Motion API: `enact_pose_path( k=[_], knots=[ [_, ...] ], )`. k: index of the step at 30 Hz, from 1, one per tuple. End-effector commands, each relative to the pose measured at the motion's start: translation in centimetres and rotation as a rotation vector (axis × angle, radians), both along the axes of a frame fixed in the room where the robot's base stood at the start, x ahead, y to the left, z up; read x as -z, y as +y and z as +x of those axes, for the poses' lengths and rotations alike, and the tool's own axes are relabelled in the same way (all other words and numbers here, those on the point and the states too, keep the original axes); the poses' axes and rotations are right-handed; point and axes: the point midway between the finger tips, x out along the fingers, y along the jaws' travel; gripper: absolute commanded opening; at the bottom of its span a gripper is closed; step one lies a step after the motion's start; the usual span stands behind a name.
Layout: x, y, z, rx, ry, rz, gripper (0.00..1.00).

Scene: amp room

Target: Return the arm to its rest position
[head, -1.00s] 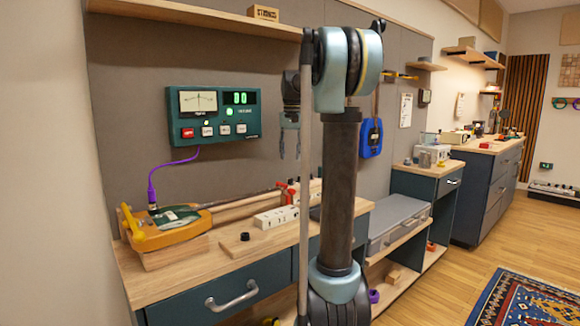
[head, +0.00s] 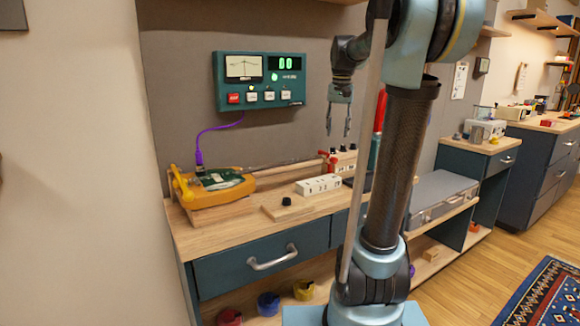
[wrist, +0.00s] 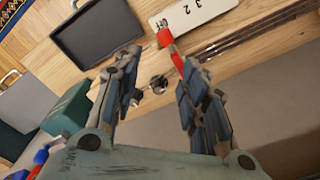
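My gripper (head: 339,118) hangs with its fingers down above the back of the workbench, in front of the grey wall panel. In the wrist view my gripper (wrist: 155,75) has its two fingers spread apart with nothing held between them. A red part (wrist: 165,38) on the bench shows beyond the fingertips. My arm rises at the right of the head view and bends back toward the wall.
The workbench (head: 215,238) carries an orange-yellow device (head: 215,190), a white numbered block (head: 318,185) and a small black knob (head: 286,201). A green meter panel (head: 261,80) hangs on the wall. A grey case (head: 440,195) lies on the right. Floor is open at far right.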

Motion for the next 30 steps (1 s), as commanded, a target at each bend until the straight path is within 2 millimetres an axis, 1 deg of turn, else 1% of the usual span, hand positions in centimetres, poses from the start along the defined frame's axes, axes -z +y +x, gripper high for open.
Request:
enact_pose_path(
  k=[1,3,8,12,14,20,21,23,27,30],
  knots=[
    [0.8,0.0,-1.7,-0.009,-0.007,-0.002,0.4],
    [1.9,0.1,-3.6,-0.024,-0.017,-0.004,0.4],
    [4.8,0.2,-8.0,-0.056,-0.038,-0.008,0.4],
    [7.7,0.2,-11.8,-0.084,-0.057,-0.014,0.4],
    [9.0,0.2,-13.4,-0.097,-0.065,-0.016,0.4],
    [13.8,0.2,-18.5,-0.138,-0.091,-0.024,0.4],
    [14.9,0.3,-19.4,-0.146,-0.095,-0.027,0.4],
    [16.5,0.3,-20.9,-0.158,-0.104,-0.029,0.4],
    [20.5,0.3,-24.1,-0.186,-0.122,-0.035,0.4],
    [23.2,0.2,-26.1,-0.207,-0.135,-0.04,0.4]
  ],
)
